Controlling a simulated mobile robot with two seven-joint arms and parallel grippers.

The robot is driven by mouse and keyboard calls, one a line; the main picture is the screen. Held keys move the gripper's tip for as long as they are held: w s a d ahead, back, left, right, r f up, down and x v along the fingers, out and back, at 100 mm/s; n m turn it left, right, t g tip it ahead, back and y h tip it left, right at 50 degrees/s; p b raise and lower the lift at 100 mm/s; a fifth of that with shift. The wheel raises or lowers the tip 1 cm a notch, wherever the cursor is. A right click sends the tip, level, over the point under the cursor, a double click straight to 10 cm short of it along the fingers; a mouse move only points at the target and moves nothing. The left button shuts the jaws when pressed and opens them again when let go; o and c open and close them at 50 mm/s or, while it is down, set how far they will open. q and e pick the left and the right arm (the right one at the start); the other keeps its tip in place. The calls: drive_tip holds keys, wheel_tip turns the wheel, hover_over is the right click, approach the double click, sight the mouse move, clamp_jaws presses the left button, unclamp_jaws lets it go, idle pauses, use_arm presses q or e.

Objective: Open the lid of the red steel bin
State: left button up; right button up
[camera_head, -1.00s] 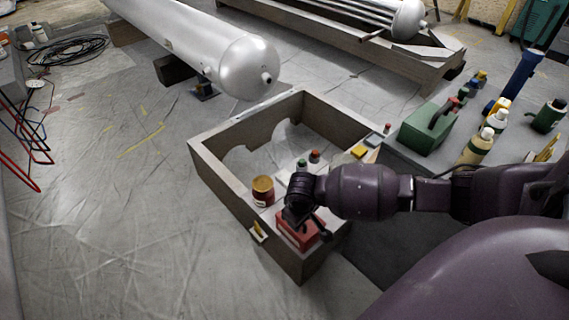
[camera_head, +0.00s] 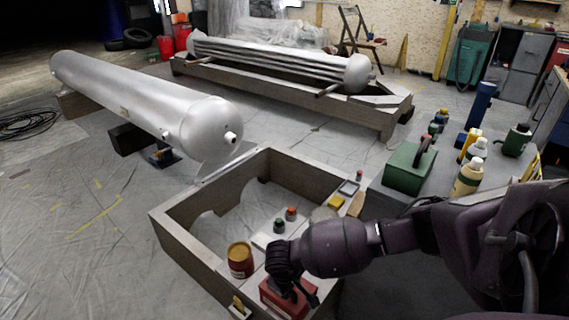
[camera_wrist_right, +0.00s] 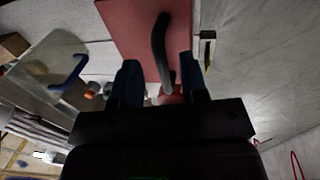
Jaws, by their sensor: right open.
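The red steel bin (camera_head: 275,304) is a small red box with a dark handle, in the front corner of the wooden frame. In the right wrist view its flat red top (camera_wrist_right: 122,30) fills the upper middle, with a curved black handle (camera_wrist_right: 160,45) on it. The lid looks closed. My right gripper (camera_head: 292,290) points down over the bin and hides part of it. In the right wrist view the right gripper (camera_wrist_right: 159,65) is open, its fingers on either side of the handle's line; contact cannot be told. My left gripper is not in view.
The wooden frame (camera_head: 185,240) surrounds a brown-red tin (camera_head: 240,262) and small jars left of the arm. A green box (camera_head: 405,172) and bottles (camera_head: 467,180) stand on the surface at right. A silver tank (camera_head: 140,100) lies behind. Left floor is mostly clear.

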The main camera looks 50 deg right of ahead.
drive_tip(key=shift+d+f, duration=0.15)
drive_tip(key=shift+f, duration=0.55)
clamp_jaws()
